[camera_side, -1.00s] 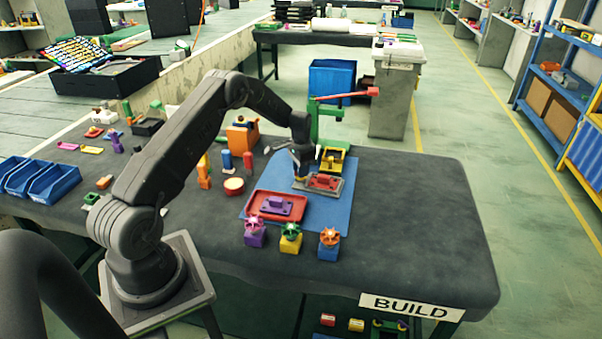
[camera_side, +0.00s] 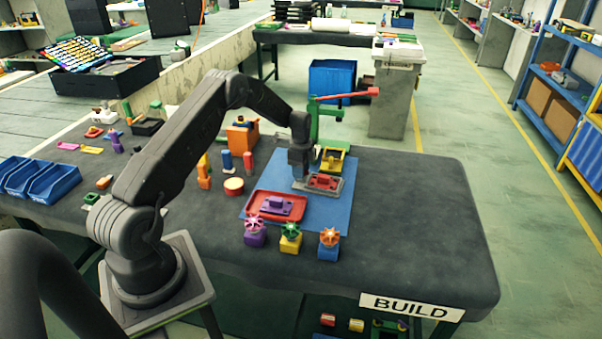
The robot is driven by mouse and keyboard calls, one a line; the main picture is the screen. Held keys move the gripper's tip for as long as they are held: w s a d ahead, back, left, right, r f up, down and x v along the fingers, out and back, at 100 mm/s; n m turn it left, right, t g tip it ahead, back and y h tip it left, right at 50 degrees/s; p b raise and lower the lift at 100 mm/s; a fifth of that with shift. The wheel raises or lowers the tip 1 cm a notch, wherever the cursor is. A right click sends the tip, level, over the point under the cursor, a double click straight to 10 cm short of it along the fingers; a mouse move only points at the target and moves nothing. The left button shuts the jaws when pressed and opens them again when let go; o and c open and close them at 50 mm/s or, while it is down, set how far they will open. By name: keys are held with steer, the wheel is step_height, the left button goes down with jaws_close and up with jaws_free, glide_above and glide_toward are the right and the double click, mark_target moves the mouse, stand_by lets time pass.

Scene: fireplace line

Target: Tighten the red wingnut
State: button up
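My gripper (camera_side: 299,176) points down over the left end of a grey plate (camera_side: 332,192) on the blue mat. Its fingers are dark and small, so their gap cannot be made out. A red block-like piece (camera_side: 325,181) lies on the plate, just right of my gripper. I cannot make out a clear wingnut shape; it may be this piece or be hidden behind my gripper. Whether the fingers touch anything cannot be told.
A red tray (camera_side: 295,212) with a purple piece (camera_side: 276,205) sits on the blue mat (camera_side: 334,215). Purple, yellow and blue blocks with star-shaped knobs (camera_side: 290,231) stand at the front. A green press with a red lever (camera_side: 345,96) stands behind. The table's right side is clear.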

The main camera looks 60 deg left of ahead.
steer(key=shift+r, duration=0.15)
steer(key=shift+r, duration=2.9)
step_height(320, 180, up, 13)
steer(key=s+d+r+n+t, duration=0.1)
steer(key=s+d+r+n, duration=0.15)
steer(key=d+r, duration=0.75)
steer(key=s+d+r+n+t, duration=0.2)
steer(key=s+d+r+n, duration=0.1)
steer(key=s+d, duration=0.5)
steer(key=s+d+r+n+t, duration=0.1)
steer(key=s+d+r+n, duration=0.15)
steer(key=s+d, duration=0.55)
steer(key=s+d+f+n+t, duration=0.1)
steer(key=s+d+f+n, duration=0.2)
steer(key=s, duration=0.7)
steer(key=d, duration=0.2)
steer(key=shift+s+d+t, duration=0.3)
steer(key=shift+s, duration=0.05)
